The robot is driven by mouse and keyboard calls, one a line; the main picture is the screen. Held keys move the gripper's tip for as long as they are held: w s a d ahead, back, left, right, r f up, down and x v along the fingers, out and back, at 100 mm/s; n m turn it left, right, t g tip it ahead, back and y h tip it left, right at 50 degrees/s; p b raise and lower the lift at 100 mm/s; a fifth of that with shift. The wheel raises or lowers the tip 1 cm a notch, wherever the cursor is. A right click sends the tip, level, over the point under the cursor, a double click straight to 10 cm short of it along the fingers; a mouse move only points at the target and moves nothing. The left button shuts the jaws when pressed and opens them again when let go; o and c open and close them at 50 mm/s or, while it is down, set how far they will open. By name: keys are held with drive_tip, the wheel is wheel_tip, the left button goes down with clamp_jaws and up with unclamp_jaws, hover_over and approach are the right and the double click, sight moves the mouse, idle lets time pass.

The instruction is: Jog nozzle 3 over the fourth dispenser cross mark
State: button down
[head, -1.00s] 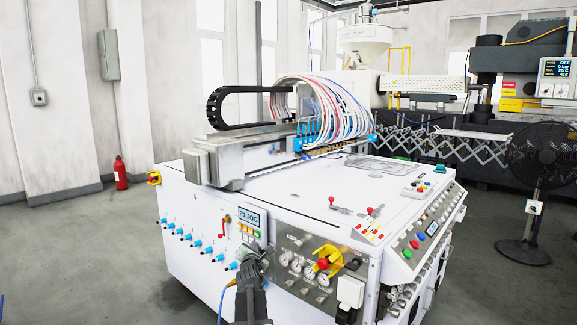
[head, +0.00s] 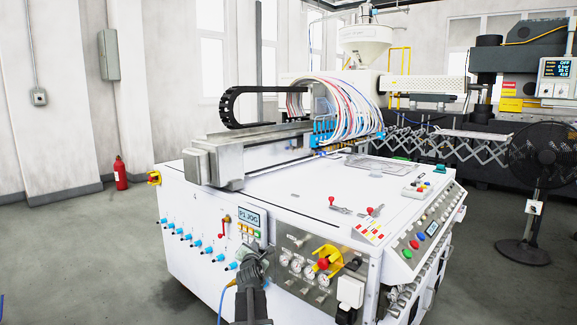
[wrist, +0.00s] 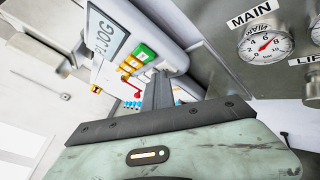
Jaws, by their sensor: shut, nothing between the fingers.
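My gripper (head: 260,249) is shut and empty, at the front panel just below the jog display (head: 250,217), which reads "P1 JOG". Below the display are orange and green buttons (head: 248,231); they also show in the wrist view (wrist: 140,61), close to my fingertips (wrist: 161,76). I cannot tell whether the tips touch a button. The nozzle carriage (head: 346,138), with a row of blue nozzles and many hoses, sits toward the right part of the gantry beam (head: 262,145). Single nozzles cannot be told apart. The dispenser cross marks are too small to see.
A red lever (head: 225,219) is left of the buttons. Blue valves (head: 195,243) line the panel's left. Gauges (head: 297,264) and a yellow-and-red emergency knob (head: 324,263) are to the right; the wrist view shows the MAIN gauge (wrist: 266,43). The white tabletop (head: 285,180) is mostly clear.

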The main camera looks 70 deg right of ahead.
drive_tip(key=shift+w+a, duration=0.3)
drive_tip(key=shift+a, duration=0.6)
drive_tip(key=shift+w+a, duration=0.25)
drive_tip(key=shift+a, duration=0.55)
drive_tip(key=shift+w+a, duration=0.3)
drive_tip(key=shift+a, duration=0.45)
drive_tip(key=shift+w+a, duration=0.25)
drive_tip(key=shift+a, duration=0.55)
